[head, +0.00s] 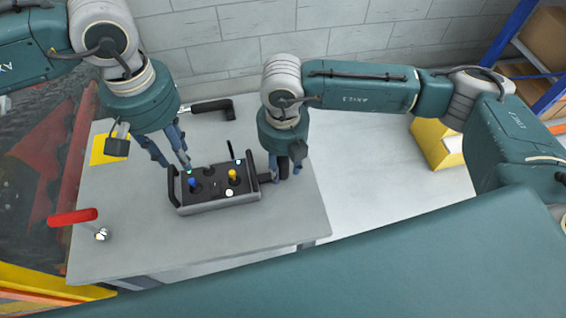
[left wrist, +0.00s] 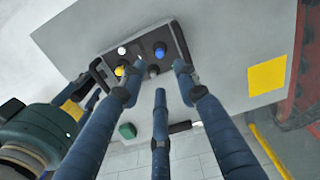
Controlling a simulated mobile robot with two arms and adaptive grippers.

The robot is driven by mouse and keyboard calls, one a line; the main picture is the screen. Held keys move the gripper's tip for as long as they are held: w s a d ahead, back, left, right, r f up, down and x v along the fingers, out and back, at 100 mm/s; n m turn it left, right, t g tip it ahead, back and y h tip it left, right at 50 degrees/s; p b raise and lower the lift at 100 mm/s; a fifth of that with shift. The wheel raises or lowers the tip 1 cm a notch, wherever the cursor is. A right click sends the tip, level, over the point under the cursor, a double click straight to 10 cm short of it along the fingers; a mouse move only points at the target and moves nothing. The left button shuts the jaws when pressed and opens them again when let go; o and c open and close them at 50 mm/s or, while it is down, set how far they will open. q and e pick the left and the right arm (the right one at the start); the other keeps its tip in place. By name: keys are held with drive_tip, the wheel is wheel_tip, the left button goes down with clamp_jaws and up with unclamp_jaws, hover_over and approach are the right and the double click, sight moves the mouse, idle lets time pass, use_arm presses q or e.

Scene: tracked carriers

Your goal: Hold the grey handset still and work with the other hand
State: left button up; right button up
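The grey handset (head: 220,203) lies on the grey table, with a black top face, a blue stick (head: 193,186), a yellow stick (head: 232,175), several small buttons and a black handle at each end. My right gripper (head: 284,176) is at its right handle and appears closed around it; its fingers partly hide the handle. My left gripper (head: 170,164) is open and empty over the handset's back left edge. In the left wrist view its spread fingers (left wrist: 152,88) point toward the handset, with the blue stick (left wrist: 160,50) and yellow stick (left wrist: 120,70) beyond them.
The table (head: 250,230) is clear in front of the handset. A black handle-shaped object (head: 212,106) lies at the back, a yellow square (head: 108,150) at the back left. A grey block wall (head: 210,45) stands behind.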

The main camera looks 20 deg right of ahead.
clamp_jaws()
use_arm(q)
clamp_jaws()
drive_tip(key=m+g, duration=0.1)
drive_tip(key=m, duration=0.9)
drive_tip(key=s+d+m+g+h, duration=0.1)
drive_tip(key=m, duration=0.9)
drive_tip(key=s+d+m+g+h, duration=0.1)
drive_tip(key=m, duration=0.9)
drive_tip(key=shift+s+r, duration=0.1)
